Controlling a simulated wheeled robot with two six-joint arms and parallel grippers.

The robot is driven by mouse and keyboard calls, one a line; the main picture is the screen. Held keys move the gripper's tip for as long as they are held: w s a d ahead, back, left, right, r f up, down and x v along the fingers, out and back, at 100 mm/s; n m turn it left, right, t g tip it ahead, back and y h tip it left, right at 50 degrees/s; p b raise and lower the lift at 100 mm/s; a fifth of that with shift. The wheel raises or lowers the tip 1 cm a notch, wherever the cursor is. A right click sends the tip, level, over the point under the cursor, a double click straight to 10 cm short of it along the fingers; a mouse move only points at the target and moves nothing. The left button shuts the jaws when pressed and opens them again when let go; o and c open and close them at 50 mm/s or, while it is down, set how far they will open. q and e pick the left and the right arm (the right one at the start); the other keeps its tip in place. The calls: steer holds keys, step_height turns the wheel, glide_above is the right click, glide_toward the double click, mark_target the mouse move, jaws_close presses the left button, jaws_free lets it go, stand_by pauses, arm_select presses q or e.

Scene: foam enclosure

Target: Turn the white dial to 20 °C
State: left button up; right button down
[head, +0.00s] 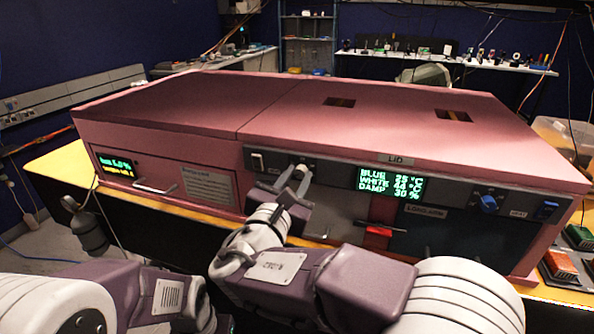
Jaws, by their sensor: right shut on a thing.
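The pink foam enclosure (215,115) fills the middle of the head view, with a dark control strip along its front. My right gripper (296,174) is at the left part of this strip, shut on the white dial (301,166). The fingers mostly hide the dial, and its pointer cannot be made out. The green display (390,184) reads BLUE 25 °C, WHITE 44 °C, DAMP 30 %. A blue dial (488,203) sits farther right on the strip. My left arm shows at the lower left; its gripper is not in view.
A drawer handle (154,187) juts out at the left. Red and green blocks lie at the far right.

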steer(key=shift+f+n, duration=0.1)
steer(key=shift+n, duration=0.3)
steer(key=c, duration=1.2)
jaws_free()
steer(key=shift+o, duration=0.2)
steer(key=shift+s, duration=0.1)
steer(key=v, duration=0.9)
